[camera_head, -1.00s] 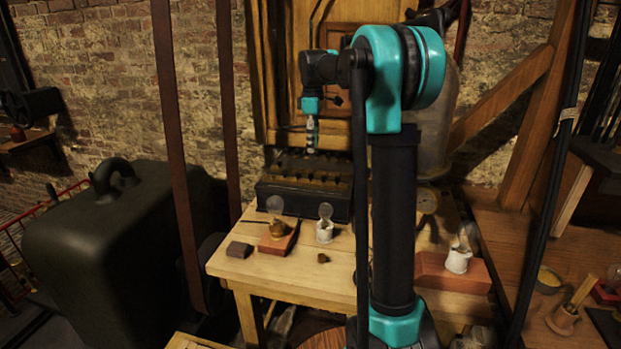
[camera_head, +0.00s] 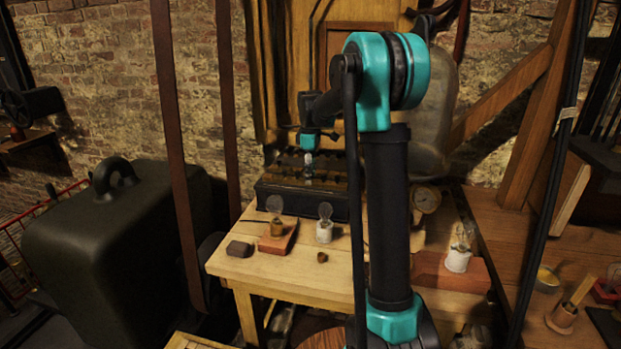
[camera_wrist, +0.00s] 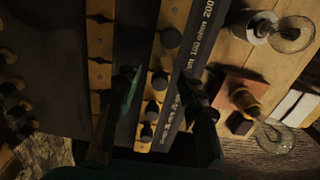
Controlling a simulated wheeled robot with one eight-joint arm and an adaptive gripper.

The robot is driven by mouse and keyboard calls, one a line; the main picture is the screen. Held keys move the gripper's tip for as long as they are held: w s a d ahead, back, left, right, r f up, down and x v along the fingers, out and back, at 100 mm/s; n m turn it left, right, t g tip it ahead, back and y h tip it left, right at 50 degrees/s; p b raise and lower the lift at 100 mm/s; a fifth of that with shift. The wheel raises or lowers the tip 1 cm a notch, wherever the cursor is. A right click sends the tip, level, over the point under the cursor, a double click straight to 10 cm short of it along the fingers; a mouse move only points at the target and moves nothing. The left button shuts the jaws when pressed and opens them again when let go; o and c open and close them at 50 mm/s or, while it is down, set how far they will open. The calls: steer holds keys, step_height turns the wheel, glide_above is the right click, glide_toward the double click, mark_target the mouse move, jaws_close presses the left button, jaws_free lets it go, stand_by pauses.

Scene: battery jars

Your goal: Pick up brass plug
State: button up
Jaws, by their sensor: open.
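A dark resistance box (camera_head: 300,203) stands on the wooden bench, with rows of brass strips and black-knobbed plugs on top. In the wrist view a brass strip (camera_wrist: 178,14) carries several black-knobbed plugs (camera_wrist: 152,111); I cannot tell which is the brass plug meant. A small brass piece (camera_head: 322,257) also lies loose on the bench in front of the box. My gripper (camera_head: 308,168) is low over the top of the box. In the wrist view its two dark fingers (camera_wrist: 160,92) are apart, with plugs visible between them. Contact cannot be made out.
A small dark block (camera_head: 239,249) is at the bench's left. A gauge (camera_head: 426,199) stands to the right. The bench front (camera_head: 300,277) is mostly clear.

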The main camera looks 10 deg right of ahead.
jaws_close()
stand_by(0.4)
step_height(320, 180, up, 19)
steer(key=shift+w+d+f+n, duration=0.5)
steer(key=shift+w+f, duration=0.65)
steer(key=shift+f, duration=1.6)
steer(key=shift+w+d+f+n, duration=0.45)
steer(key=shift+w+f, duration=0.7)
steer(key=shift+f, duration=1.55)
steer(key=shift+w+d+f+n, duration=0.5)
steer(key=shift+w+f, duration=0.65)
steer(key=shift+f, duration=1.6)
